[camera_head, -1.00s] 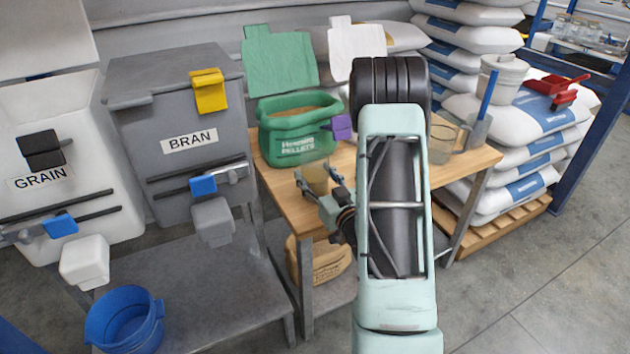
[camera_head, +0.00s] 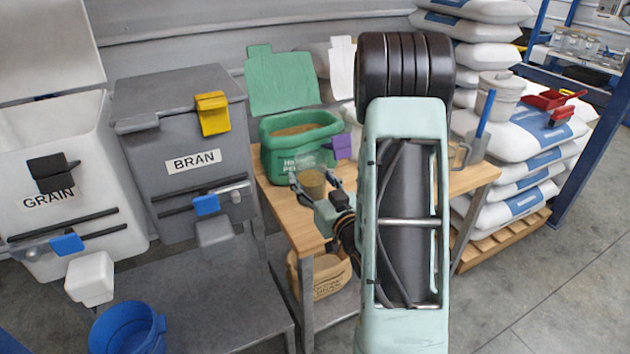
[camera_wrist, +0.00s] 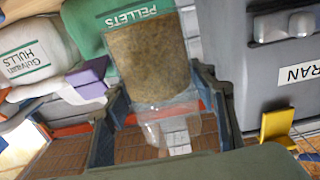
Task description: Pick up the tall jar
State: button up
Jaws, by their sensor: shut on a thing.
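The tall jar (camera_wrist: 150,65) is clear with brown contents, and it fills the middle of the wrist view. My gripper (camera_wrist: 165,110) is shut on it, with one finger along each side. In the head view the jar (camera_head: 313,182) shows between the fingers of my gripper (camera_head: 318,190), in front of the green pellets bag (camera_head: 280,160) and over the wooden table. My arm hides part of the table. I cannot tell from the head view how far the jar is above the tabletop.
The grey BRAN bin (camera_head: 185,155) and white GRAIN bin (camera_head: 50,185) stand at the left. A blue bucket (camera_head: 128,328) is at the lower left. A clear pitcher (camera_head: 458,155) is right of my arm. Stacked sacks (camera_head: 525,130) stand at the right.

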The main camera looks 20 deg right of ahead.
aim_at(305, 176)
jog(key=shift+s+a+r+p, duration=0.35)
jog(key=shift+s+a+r, duration=0.75)
jog(key=shift+r, duration=0.1)
jog(key=shift+s+a+r+p, duration=0.15)
jog(key=shift+r+p, duration=0.05)
jog(key=shift+p, duration=1.4)
jog(key=s+a+r+p, duration=0.2)
jog(key=s+a+p, duration=0.2)
jog(key=p, duration=0.8)
jog(key=shift+s+a+r, duration=0.15)
jog(key=shift+s+r, duration=0.05)
jog(key=shift+s, duration=0.2)
